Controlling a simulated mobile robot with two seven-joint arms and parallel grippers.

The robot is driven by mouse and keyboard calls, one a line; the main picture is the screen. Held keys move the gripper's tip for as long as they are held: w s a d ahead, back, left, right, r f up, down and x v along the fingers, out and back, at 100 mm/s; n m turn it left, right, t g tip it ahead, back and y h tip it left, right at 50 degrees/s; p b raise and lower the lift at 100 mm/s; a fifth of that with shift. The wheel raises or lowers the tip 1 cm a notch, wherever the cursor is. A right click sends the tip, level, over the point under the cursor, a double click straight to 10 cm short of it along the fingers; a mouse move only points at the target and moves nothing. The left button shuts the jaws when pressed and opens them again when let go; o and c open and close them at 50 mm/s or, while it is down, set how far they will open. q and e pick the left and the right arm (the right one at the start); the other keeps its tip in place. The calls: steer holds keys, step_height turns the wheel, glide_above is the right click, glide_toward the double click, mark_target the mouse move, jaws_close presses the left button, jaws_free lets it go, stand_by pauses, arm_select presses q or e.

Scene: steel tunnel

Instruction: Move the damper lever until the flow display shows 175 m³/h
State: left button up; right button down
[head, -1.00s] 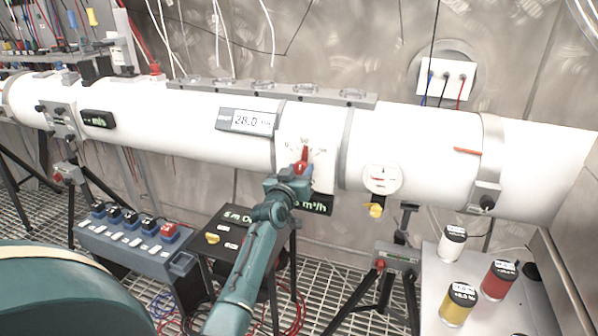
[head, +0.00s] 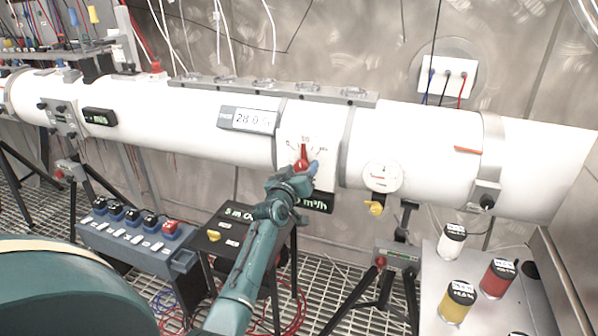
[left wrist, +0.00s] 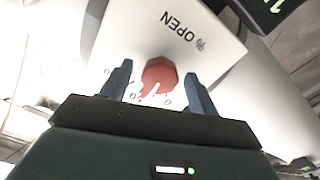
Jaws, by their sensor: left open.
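The red damper lever (head: 303,162) sits on a white scale plate (head: 327,182) on the front of the white duct, its tip pointing about straight up in the head view. My left gripper (head: 300,175) is open, just in front of the lever. In the left wrist view the red lever hub (left wrist: 158,74) lies between the two spread fingers (left wrist: 158,86), with a gap on either side. The black flow display (head: 318,202) with green "m³/h" is below the plate; my gripper hides its number. The wrist view shows only a cropped corner of a dark display (left wrist: 268,10).
A grey display reading about 28.0 (head: 248,119) is left of the plate. A round gauge (head: 382,176) with a yellow tap is to the right. A blue-grey switch box (head: 138,240), a black box (head: 222,232) and tripod legs stand below. Several jars stand on a side table (head: 432,290).

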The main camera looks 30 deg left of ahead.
arm_select(q)
steer(key=v, duration=1.3)
steer(key=shift+s, duration=0.1)
steer(key=s+d+f+m+g+h, duration=0.3)
steer(key=s+d+f+m+h, duration=0.1)
steer(key=s+d+f, duration=0.5)
steer(key=s+d+f+m+g+h+p, duration=0.1)
steer(key=s+d+f+m+g+h, duration=0.2)
steer(key=s+d+f+m, duration=0.3)
steer(key=s+d+f, duration=0.4)
steer(key=s+d, duration=0.3)
steer(key=d, duration=0.1)
steer(key=shift+s+g+h, duration=0.25)
steer(key=shift+g+h, duration=0.15)
stand_by(3.9)
